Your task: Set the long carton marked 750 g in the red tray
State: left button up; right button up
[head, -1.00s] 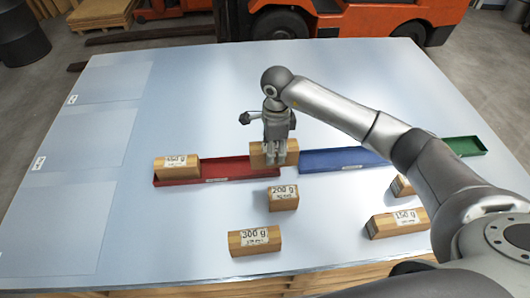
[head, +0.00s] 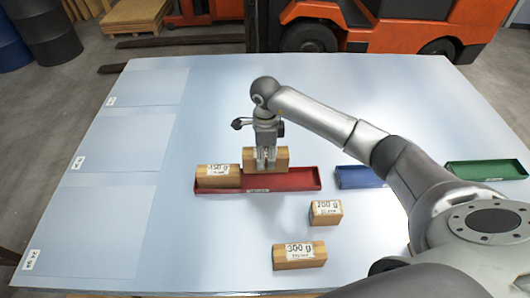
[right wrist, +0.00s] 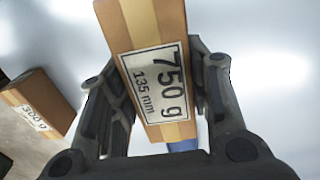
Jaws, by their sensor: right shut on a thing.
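The long wooden-brown carton marked 750 g (right wrist: 160,75) is between the fingers of my right gripper (right wrist: 160,100) in the right wrist view, its label reading 750 g, 135 mm. In the head view my right gripper (head: 265,160) points down, shut on this carton (head: 282,158). The carton is at the back middle of the red tray (head: 290,181), covering part of its rear wall. I cannot tell whether it touches the tray. Another carton (head: 218,177) stands in the tray's left end, its label hard to read. My left gripper is not in view.
A 200 g carton (head: 325,212) and a 300 g carton (head: 299,256) stand in front of the red tray. A blue tray (head: 360,177) and a green tray (head: 485,169) lie to the right. Pale marked areas (head: 95,210) on the table's left are clear.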

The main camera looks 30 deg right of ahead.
jog(key=shift+w+f+b, duration=0.1)
jog(key=shift+f+b, duration=2.45)
jog(key=shift+f, duration=1.15)
jog(key=o, duration=1.3)
jog(key=shift+o, duration=0.5)
jog(key=shift+f, duration=0.1)
